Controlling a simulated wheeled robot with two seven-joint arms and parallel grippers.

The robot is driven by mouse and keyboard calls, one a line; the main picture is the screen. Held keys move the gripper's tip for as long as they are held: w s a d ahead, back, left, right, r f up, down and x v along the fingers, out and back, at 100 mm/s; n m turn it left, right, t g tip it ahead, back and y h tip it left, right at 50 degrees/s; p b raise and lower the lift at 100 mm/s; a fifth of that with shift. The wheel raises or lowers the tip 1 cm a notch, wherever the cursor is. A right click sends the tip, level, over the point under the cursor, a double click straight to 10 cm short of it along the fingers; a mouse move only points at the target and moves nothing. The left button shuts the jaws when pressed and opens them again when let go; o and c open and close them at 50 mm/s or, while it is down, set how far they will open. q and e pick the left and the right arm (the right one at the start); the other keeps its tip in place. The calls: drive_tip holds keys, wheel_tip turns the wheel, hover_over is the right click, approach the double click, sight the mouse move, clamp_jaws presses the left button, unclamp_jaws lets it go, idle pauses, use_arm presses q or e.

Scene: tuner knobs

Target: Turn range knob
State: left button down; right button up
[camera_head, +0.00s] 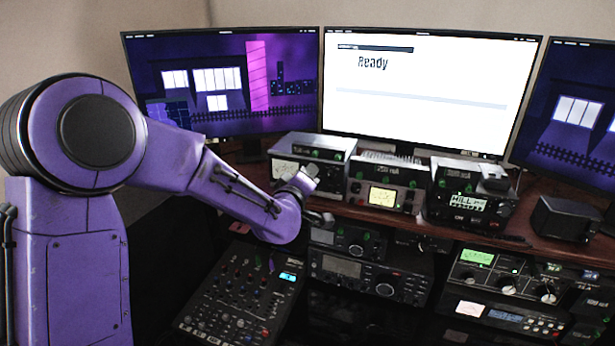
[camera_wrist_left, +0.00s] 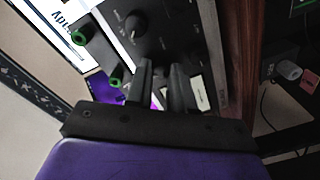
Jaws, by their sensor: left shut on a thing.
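My left gripper (camera_head: 306,182) reaches in from the left to the front of the left radio unit (camera_head: 318,146) on the desk shelf. In the left wrist view its two dark fingers (camera_wrist_left: 163,68) are close together against the unit's dark front panel (camera_wrist_left: 185,35). They are shut on a small knob, which the fingers mostly hide. A black knob (camera_wrist_left: 135,22) and two green-ringed knobs (camera_wrist_left: 78,38) show beside the fingers. The labels are too small to read, so I cannot tell from lettering which is the range knob. My right gripper is not in view.
A middle radio (camera_head: 384,170) and a right radio (camera_head: 460,185) stand along the wooden shelf (camera_head: 520,238). Monitors (camera_head: 415,90) rise behind them. A mixer (camera_head: 235,300) and more radio gear (camera_head: 370,275) sit below. A small black speaker (camera_head: 565,218) stands at the right.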

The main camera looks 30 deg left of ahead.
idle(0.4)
use_arm(q)
drive_tip(key=c, duration=1)
unclamp_jaws()
drive_tip(key=p+v, duration=0.3)
drive_tip(key=v, duration=0.7)
drive_tip(key=shift+s, duration=0.25)
drive_tip(key=shift+d, duration=0.1)
